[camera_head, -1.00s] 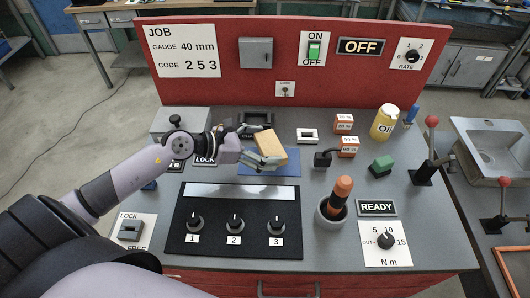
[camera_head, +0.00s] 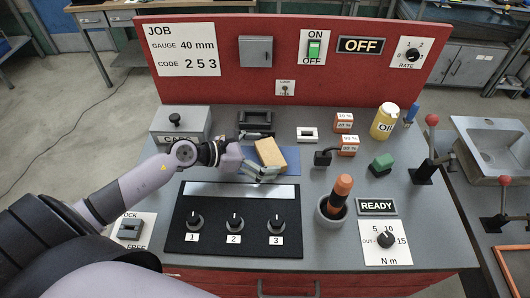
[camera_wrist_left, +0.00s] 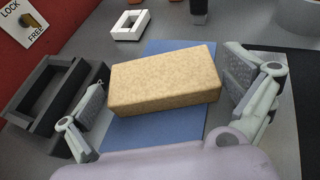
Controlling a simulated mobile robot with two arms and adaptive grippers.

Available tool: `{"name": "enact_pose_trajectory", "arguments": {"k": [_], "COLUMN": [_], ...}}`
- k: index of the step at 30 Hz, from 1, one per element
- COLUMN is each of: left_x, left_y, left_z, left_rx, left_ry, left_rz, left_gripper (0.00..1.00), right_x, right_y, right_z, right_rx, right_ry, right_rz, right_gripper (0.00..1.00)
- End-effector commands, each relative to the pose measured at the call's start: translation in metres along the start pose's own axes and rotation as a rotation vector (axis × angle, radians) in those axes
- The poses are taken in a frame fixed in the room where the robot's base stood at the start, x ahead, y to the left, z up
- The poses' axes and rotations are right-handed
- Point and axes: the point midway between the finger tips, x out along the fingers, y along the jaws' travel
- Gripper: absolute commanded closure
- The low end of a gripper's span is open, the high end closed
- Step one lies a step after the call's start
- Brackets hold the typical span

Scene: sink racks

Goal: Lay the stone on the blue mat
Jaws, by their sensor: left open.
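The stone is a tan rectangular block (camera_head: 270,153). It lies on the blue mat (camera_head: 291,168), and it also shows in the left wrist view (camera_wrist_left: 166,79) with the mat (camera_wrist_left: 150,137) beneath it. My left gripper (camera_head: 259,154) is open, with its fingers on either side of the stone. In the left wrist view the left gripper (camera_wrist_left: 168,98) has one finger near each end of the stone, and a gap shows at the right finger. Contact at the left finger is hard to tell. My right gripper is not in view.
A black frame (camera_head: 256,119) stands behind the mat and a white frame (camera_head: 307,134) to its right. The black panel with several knobs (camera_head: 235,252) lies in front. A grey lidded box (camera_head: 180,126) stands left, and an orange-handled tool (camera_head: 340,190) stands in a cup at right.

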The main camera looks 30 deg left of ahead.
Motion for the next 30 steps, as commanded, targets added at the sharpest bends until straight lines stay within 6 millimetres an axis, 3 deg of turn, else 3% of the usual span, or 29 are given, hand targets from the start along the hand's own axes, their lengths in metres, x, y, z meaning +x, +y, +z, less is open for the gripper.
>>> {"name": "enact_pose_trajectory", "arguments": {"k": [8, 21, 30], "left_x": [-0.011, -0.078, -0.112], "left_y": [0.001, 0.0, 0.0], "left_z": [-0.001, -0.002, 0.001], "left_rx": [0.001, -0.003, -0.001], "left_ry": [0.003, 0.003, 0.0], "left_rz": [0.002, 0.001, 0.001], "left_gripper": [0.0, 0.0, 0.0], "right_x": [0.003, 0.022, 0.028], "right_y": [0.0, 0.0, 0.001], "right_z": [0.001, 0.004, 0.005], "right_rx": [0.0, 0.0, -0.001], "right_ry": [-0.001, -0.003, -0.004], "right_rz": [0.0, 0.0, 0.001], "right_gripper": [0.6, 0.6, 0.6]}}
